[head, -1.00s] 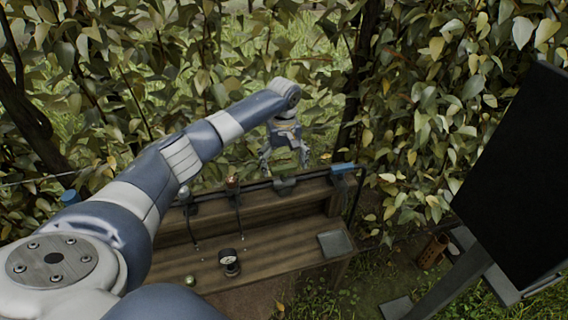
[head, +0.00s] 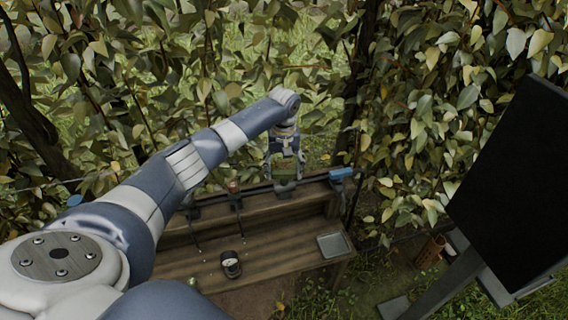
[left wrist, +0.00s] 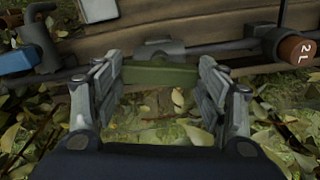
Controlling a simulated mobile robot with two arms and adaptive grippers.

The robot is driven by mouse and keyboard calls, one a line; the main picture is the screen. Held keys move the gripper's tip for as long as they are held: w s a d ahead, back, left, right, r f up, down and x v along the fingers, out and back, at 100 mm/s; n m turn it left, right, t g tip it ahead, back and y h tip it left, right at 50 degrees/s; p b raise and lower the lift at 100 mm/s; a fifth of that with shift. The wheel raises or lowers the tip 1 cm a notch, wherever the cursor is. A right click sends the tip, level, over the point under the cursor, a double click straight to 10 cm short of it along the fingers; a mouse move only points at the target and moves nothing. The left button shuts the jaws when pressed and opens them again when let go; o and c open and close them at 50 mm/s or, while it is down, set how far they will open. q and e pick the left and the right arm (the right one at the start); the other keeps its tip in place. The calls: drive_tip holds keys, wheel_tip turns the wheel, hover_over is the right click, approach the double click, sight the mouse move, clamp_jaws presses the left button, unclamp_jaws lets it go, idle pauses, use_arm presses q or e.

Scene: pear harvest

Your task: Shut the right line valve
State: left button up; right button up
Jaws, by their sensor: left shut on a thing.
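The right line valve shows as a grey body (head: 285,187) on the dark pipe along the back board of the wooden bench. Its green handle (left wrist: 160,75) is a straight bar, lying lengthwise between my fingers in the left wrist view. My left gripper (head: 285,160) points down over the valve and is shut on the green handle, one finger at each end. The grey valve body (left wrist: 158,50) sits just behind the handle in the left wrist view. My right gripper is not in view.
A blue-handled fitting (head: 341,173) sits to the right along the pipe. A brown cap marked "2 L" (left wrist: 297,50) is at the wrist view's right. The bench holds a gauge (head: 231,264) and a grey tray (head: 334,246). A black panel (head: 515,165) stands at right; leaves hang close behind.

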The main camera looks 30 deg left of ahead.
use_arm(q)
drive_tip(key=m+p, duration=0.2)
drive_tip(key=m, duration=0.1)
drive_tip(key=shift+s+m+p, duration=0.1)
drive_tip(key=shift+m+p, duration=0.25)
drive_tip(key=shift+m, duration=0.05)
drive_tip(key=m+p, duration=0.1)
drive_tip(key=m, duration=0.1)
drive_tip(key=shift+m, duration=0.3)
drive_tip(key=m+p, duration=0.1)
drive_tip(key=m, duration=0.1)
drive_tip(key=shift+f+m, duration=0.1)
drive_tip(key=shift+m, duration=0.3)
drive_tip(key=m, duration=0.3)
drive_tip(key=shift+m+p, duration=0.35)
drive_tip(key=shift+m, duration=1.15)
drive_tip(key=o, duration=1)
drive_tip(key=shift+o, duration=0.2)
